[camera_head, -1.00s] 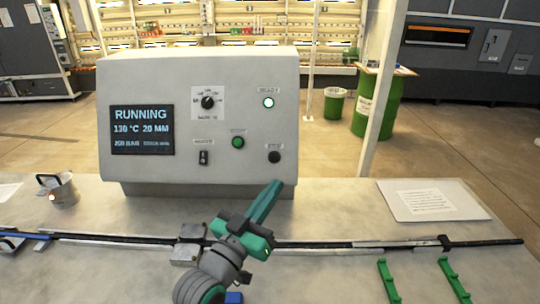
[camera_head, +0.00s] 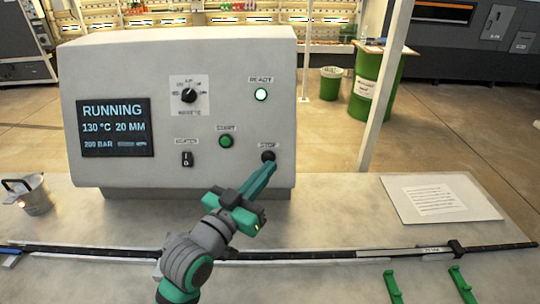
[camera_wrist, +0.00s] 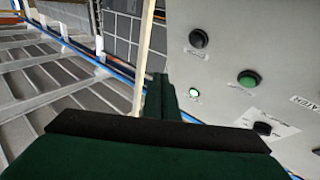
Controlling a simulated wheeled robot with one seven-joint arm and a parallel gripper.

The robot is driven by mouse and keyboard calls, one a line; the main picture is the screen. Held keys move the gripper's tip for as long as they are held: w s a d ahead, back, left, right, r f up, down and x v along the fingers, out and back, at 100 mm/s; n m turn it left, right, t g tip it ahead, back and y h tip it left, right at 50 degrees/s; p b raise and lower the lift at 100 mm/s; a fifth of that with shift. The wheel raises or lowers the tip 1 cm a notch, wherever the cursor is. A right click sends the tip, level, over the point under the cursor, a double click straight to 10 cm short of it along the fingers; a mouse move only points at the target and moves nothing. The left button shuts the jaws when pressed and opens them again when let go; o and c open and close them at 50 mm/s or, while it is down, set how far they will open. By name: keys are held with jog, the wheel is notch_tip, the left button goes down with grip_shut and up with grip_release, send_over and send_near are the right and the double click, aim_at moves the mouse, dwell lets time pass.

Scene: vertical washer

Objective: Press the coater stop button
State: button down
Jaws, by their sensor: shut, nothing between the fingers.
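The coater control box (camera_head: 180,70) stands on the bench, and its screen (camera_head: 115,127) reads RUNNING. The black stop button (camera_head: 268,156) is at the lower right of the panel, under its STOP label. It also shows in the wrist view (camera_wrist: 199,38), uncovered. My gripper (camera_head: 267,167) is shut and empty, with its green fingers pointing up at the panel. In the head view the fingertips overlap the lower edge of the stop button; contact cannot be told. In the wrist view the fingers (camera_wrist: 160,95) appear beside the panel, apart from the button.
The green start button (camera_head: 226,141) is up and left of the stop button. The lit ready light (camera_head: 261,94), a rotary knob (camera_head: 189,95) and a black rocker switch (camera_head: 187,159) share the panel. A paper sheet (camera_head: 436,198) lies at right; a metal cup (camera_head: 32,195) stands at left.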

send_near(268, 158)
jog(key=w+d+r, duration=0.2)
jog(key=w+d, duration=0.1)
jog(key=d, duration=0.1)
jog(key=shift+w+d, duration=0.3)
jog(key=shift+w, duration=0.1)
jog(key=shift+w+r, duration=0.1)
jog(key=shift+r, duration=0.05)
dwell(1.2)
jog(key=shift+d, duration=0.1)
dwell(0.4)
jog(key=shift+w+a, duration=0.25)
jog(key=shift+a, duration=0.05)
dwell(0.4)
